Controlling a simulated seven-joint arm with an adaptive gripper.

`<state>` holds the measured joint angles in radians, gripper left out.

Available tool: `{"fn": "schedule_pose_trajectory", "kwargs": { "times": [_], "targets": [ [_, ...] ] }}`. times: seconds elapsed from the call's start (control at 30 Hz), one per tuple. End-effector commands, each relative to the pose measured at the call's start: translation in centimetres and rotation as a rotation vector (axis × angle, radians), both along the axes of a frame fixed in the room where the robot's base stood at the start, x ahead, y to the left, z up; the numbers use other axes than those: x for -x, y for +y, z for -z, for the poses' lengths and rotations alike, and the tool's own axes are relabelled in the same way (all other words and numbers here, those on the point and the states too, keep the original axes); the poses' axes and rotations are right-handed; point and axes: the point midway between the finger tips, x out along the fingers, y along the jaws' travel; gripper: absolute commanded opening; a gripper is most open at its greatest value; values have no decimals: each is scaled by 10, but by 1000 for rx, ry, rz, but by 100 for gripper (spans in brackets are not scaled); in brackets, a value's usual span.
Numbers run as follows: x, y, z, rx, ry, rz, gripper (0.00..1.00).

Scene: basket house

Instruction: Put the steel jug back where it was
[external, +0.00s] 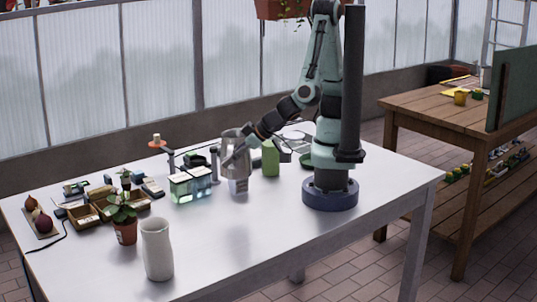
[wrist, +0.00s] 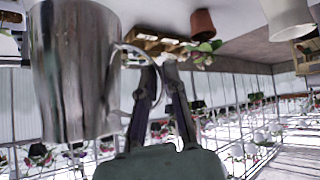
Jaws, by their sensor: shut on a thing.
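The steel jug (external: 236,150) is a shiny grey metal vessel near the middle of the white table in the external view. In the wrist view the steel jug (wrist: 75,75) fills the left side, with its curved handle toward my fingers. My gripper (wrist: 160,80) is shut on the handle; it also shows in the external view (external: 244,147), reaching in from the right. The jug looks raised above the tabletop. A small pale object or reflection (external: 238,186) shows just below it; I cannot tell whether they touch.
A potted plant (external: 123,222), wooden tray (external: 88,215) and white vase (external: 157,248) occupy the left side. The table's front middle (external: 250,235) is clear.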

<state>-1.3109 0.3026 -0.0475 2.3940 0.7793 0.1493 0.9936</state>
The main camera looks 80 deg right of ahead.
Motion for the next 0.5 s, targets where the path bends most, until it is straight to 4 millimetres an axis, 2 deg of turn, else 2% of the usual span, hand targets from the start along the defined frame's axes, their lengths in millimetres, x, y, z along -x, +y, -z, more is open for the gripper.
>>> {"fn": "schedule_pose_trajectory", "kwargs": {
  "times": [0.17, 0.47, 0.5],
  "targets": [
    [-15, 13, 13, 1, -1, 3, 0],
    [-73, 61, 47, 3, -3, 3, 0],
    [-77, 66, 57, 5, -1, 1, 0]
  ]
}}
